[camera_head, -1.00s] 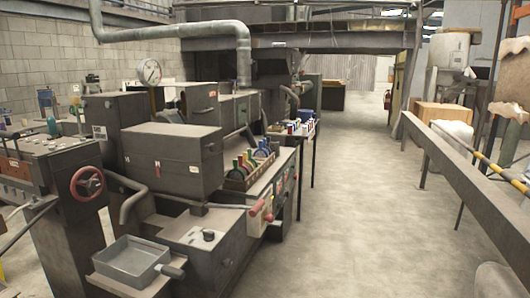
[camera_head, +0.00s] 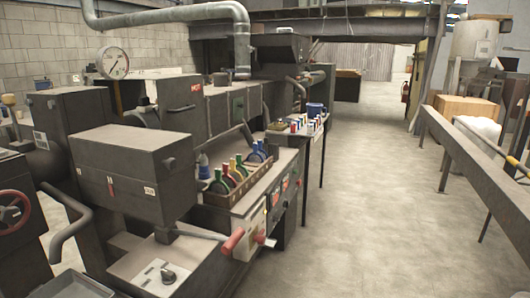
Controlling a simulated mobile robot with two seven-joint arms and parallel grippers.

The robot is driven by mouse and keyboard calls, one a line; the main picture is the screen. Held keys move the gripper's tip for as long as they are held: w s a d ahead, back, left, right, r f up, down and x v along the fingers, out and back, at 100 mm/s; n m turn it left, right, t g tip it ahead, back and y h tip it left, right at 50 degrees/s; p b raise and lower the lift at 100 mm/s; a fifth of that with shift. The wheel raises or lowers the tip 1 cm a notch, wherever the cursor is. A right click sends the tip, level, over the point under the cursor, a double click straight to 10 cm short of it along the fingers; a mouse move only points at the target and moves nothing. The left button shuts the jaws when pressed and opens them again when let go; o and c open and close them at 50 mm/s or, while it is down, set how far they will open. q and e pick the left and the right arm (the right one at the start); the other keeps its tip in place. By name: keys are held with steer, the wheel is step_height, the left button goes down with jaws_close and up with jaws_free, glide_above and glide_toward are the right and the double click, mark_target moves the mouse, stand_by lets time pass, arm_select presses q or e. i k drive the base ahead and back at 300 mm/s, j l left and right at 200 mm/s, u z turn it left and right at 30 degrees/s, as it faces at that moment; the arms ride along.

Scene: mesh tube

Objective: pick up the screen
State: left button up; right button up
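I cannot make out a screen or mesh tube in the head view. A rack of coloured items (camera_head: 228,196), in green, red, yellow and blue, sits on the machine bench near the middle. A small blue bottle-like object (camera_head: 203,168) stands just left of it. Farther back, a narrow table holds several small coloured items (camera_head: 300,124) and a blue container (camera_head: 315,109), too small to tell in detail. Neither of my grippers is in view.
Dark machines with a box housing (camera_head: 125,175), a red-handled lever (camera_head: 234,240) and a red handwheel (camera_head: 12,212) fill the left. A long beam rail (camera_head: 470,152) runs along the right, near a wooden crate (camera_head: 466,108). The concrete floor (camera_head: 365,210) between is clear.

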mark_target(264, 154)
steer(key=i+l, duration=0.35)
steer(key=i, duration=0.2)
steer(key=i+l, duration=0.35)
steer(key=i, duration=0.25)
steer(key=i+l, duration=0.35)
steer(key=i, duration=0.2)
steer(key=j+u, duration=0.05)
